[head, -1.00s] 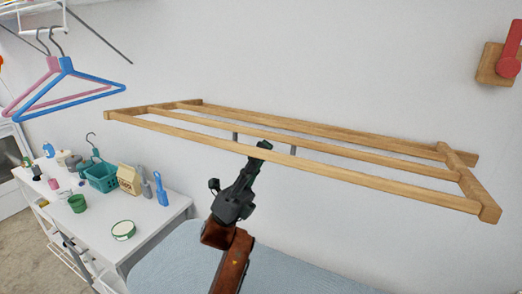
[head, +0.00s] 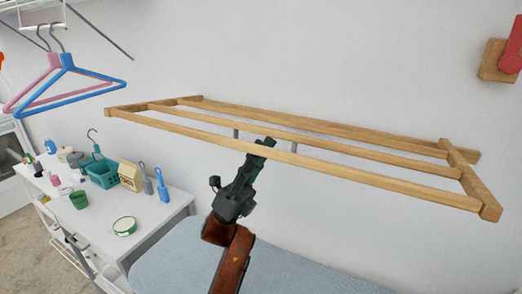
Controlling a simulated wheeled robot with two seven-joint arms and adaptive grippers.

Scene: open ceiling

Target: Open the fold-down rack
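The fold-down rack (head: 370,170) is a wooden frame of long slats on the white wall. It stands out from the wall, roughly level, with its front bar (head: 190,131) towards me. Two small grey brackets show below its slats. My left gripper (head: 266,144) reaches up from below to the middle of the front bar, and its dark fingers overlap the bar in the picture. I cannot tell whether the fingers touch the bar, or whether they are open or shut. My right gripper is not in view.
A blue hanger (head: 65,88) and a pink hanger hang at the upper left. A white table (head: 150,220) with a teal basket (head: 102,174), bottles and a green-rimmed bowl (head: 125,227) stands at the lower left. A light blue surface (head: 180,265) lies below the rack. A red handle (head: 510,57) is on the right wall.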

